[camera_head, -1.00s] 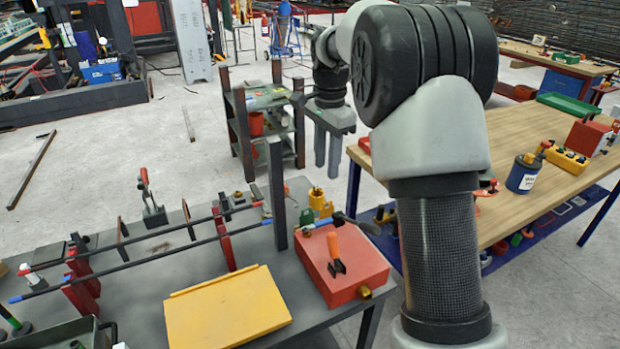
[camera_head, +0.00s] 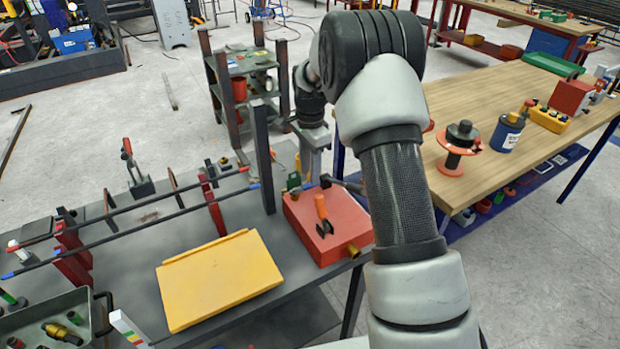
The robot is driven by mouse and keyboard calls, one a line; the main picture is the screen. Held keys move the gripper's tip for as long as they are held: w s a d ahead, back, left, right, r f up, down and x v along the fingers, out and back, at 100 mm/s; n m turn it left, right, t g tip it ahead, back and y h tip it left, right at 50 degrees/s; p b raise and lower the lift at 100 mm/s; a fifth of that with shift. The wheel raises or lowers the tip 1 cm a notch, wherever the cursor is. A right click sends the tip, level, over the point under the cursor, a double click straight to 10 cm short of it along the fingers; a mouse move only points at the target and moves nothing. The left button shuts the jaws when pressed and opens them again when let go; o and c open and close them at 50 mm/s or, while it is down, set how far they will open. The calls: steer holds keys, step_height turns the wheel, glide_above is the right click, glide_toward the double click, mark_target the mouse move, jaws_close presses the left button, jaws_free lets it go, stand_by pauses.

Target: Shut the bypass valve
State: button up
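A red box (camera_head: 300,232) stands at the right end of the grey bench. An upright orange handle (camera_head: 321,207) with a dark forked foot is on its top, and a brass fitting (camera_head: 353,250) sticks out of its front. A green part (camera_head: 294,181) and a dark lever (camera_head: 340,184) are at its back edge. I cannot tell which of these is the bypass valve. My gripper (camera_head: 311,178) points down at the back edge, close to the green part. Its fingers overlap in this view, so their gap and any contact are hidden.
A yellow panel (camera_head: 215,283) lies left of the red box. A dark post (camera_head: 262,160) rises just left of my gripper. Long rods on red supports (camera_head: 213,205) cross the bench. A wooden table (camera_head: 478,105) stands to the right, holding a spool (camera_head: 458,150) and a blue can (camera_head: 506,133).

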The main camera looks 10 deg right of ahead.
mark_target(305, 188)
steer(key=shift+f, duration=1.5)
steer(key=shift+c, duration=0.2)
jaws_close()
